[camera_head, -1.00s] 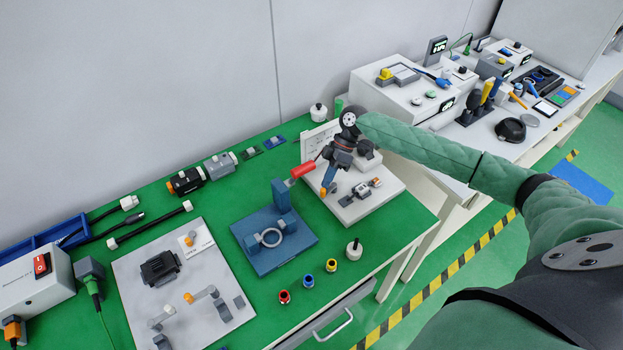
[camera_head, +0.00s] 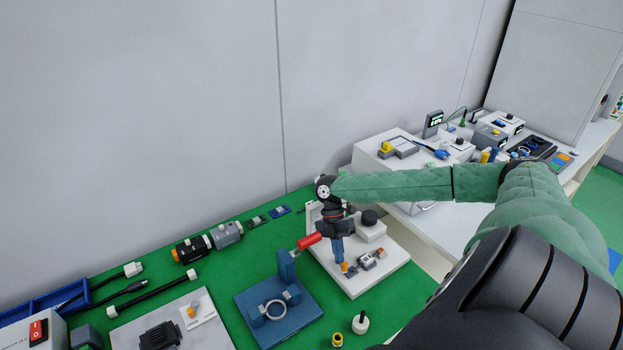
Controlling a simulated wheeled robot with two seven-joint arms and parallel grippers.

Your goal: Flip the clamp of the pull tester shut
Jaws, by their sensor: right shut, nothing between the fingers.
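The pull tester appears to be the white-based device (camera_head: 378,278) at the right end of the green bench, with an upright plate and a dark round knob (camera_head: 370,217). A small grey metal clamp part (camera_head: 368,261) lies low on its base. An orange tip (camera_head: 347,268) shows just left of that part. My right gripper (camera_head: 339,259) comes down over the left part of the base, its blue fingers shut and empty. The fingertips are close to the orange tip; I cannot tell whether they touch it. The gripper hides part of the device behind it. My left gripper is not in view.
A blue fixture (camera_head: 252,318) with a red handle (camera_head: 309,240) stands just left of the gripper. My right arm crosses over the white bench at right.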

